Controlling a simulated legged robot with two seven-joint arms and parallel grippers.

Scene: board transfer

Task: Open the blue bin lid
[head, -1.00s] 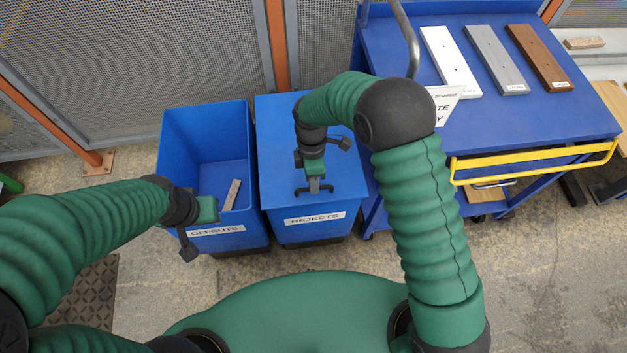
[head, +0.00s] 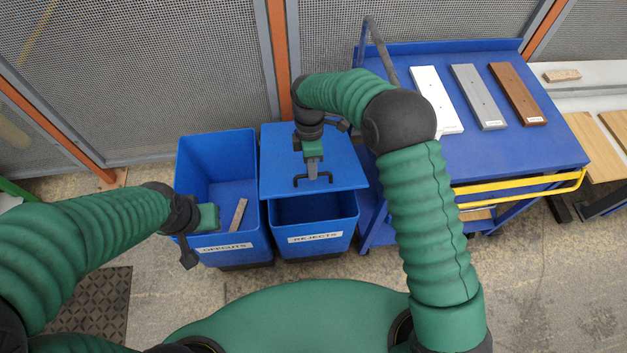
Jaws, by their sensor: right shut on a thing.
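The blue bin lid (head: 345,172) is partly raised over the bin labelled REJECTS (head: 315,237), with the front of the dark bin interior showing below its front edge. My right gripper (head: 313,180) is shut on the lid's dark handle (head: 327,179) near the lid's front edge. My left gripper (head: 212,218) hangs at the front left of the open blue bin labelled OFFCUTS (head: 215,150). Its fingers are too unclear to tell open from shut.
A short wooden piece (head: 238,214) lies in the OFFCUTS bin. A blue cart (head: 500,155) with a yellow rail (head: 525,186) stands at the right, holding white (head: 436,98), grey (head: 478,95) and brown (head: 518,92) boards. Mesh fencing (head: 190,60) stands behind the bins.

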